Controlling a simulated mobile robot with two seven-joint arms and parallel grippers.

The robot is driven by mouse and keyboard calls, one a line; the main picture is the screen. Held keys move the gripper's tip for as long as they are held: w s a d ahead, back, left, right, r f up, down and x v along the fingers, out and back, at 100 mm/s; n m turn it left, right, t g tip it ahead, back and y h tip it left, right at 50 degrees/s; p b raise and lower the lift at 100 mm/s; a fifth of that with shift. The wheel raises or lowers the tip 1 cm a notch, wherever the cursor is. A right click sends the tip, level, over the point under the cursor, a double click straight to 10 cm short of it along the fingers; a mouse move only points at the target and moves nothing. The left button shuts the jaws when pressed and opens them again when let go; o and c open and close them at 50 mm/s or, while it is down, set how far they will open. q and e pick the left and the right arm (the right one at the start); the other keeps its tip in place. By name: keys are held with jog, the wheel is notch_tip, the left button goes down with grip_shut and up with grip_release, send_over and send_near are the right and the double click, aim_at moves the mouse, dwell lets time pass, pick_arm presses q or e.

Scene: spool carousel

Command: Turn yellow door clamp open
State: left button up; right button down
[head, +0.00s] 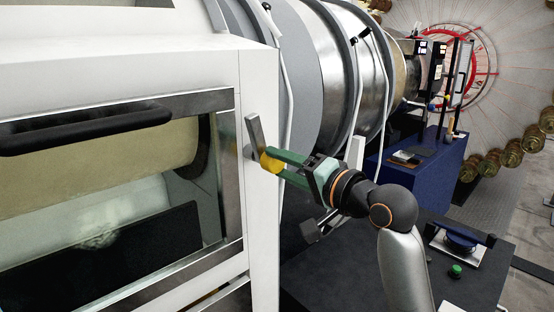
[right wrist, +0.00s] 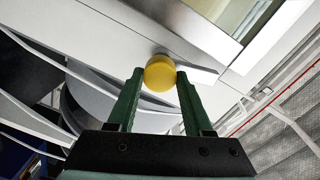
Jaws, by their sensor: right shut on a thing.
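The yellow door clamp (head: 270,162) is on the right edge of the white door frame. Its grey metal lever (head: 256,132) points up and slightly left in the head view. My right gripper (head: 277,160) is shut on the yellow knob, its green fingers reaching in from the right. In the right wrist view the round yellow knob (right wrist: 160,73) sits between the fingertips (right wrist: 158,78), with the metal lever behind it. My left gripper is not in view.
A white door (head: 258,200) with a window and a black handle (head: 85,128) fills the left. Large metal drums (head: 335,70) stand behind the clamp. A dark table (head: 470,285) with a green button (head: 455,271) is at lower right, and a blue cabinet (head: 425,175) stands beyond.

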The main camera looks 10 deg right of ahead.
jog(key=shift+m, duration=1.3)
jog(key=shift+c, duration=1.5)
grip_release()
jog(key=b+v, duration=0.2)
jog(key=v, duration=1)
jog(key=shift+d, duration=0.3)
jog(key=shift+s, duration=0.15)
